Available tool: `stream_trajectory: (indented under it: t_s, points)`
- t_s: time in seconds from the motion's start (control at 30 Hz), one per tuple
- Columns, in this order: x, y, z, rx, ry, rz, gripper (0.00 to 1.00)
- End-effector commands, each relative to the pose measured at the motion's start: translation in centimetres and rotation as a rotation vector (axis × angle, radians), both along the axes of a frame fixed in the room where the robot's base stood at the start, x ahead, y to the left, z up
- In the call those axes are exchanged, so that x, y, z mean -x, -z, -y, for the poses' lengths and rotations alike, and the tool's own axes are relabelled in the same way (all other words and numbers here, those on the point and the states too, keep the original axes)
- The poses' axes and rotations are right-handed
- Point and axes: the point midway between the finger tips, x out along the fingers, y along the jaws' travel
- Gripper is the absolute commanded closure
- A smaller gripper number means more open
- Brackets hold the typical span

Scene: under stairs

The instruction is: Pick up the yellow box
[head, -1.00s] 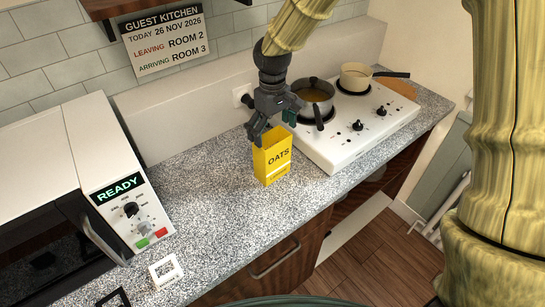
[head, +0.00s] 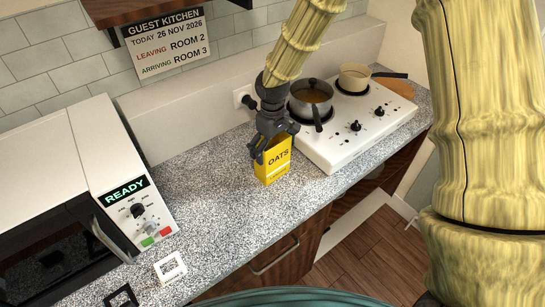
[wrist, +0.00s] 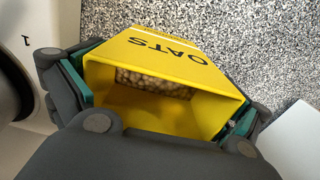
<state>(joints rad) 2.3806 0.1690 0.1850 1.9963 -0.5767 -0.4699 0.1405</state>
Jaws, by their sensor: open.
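The yellow box (head: 274,165) is marked OATS and stands upright on the speckled counter, left of the white hob. In the wrist view the yellow box (wrist: 175,62) is open at the top, with pale oats inside. My gripper (head: 265,145) is at the top of the box, coming from above. In the wrist view my gripper (wrist: 155,98) is open, with a green-padded finger on each side of the box's open top. I cannot tell whether the pads touch the box.
The white hob (head: 345,150) with a pot (head: 312,98) and a cream pan (head: 355,77) is close on the right. A microwave (head: 70,190) stands at the left. A white coded tile (head: 170,268) lies near the front edge. Counter between microwave and box is clear.

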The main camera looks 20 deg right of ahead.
Motion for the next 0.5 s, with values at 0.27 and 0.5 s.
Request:
stream_trajectory:
  t_s: [0.27,0.5]
  points:
    - [-0.02,0.07,0.01,0.000,0.000,0.000,0.07]
    - [-0.03,0.02,0.02,0.000,0.000,0.001,0.38]
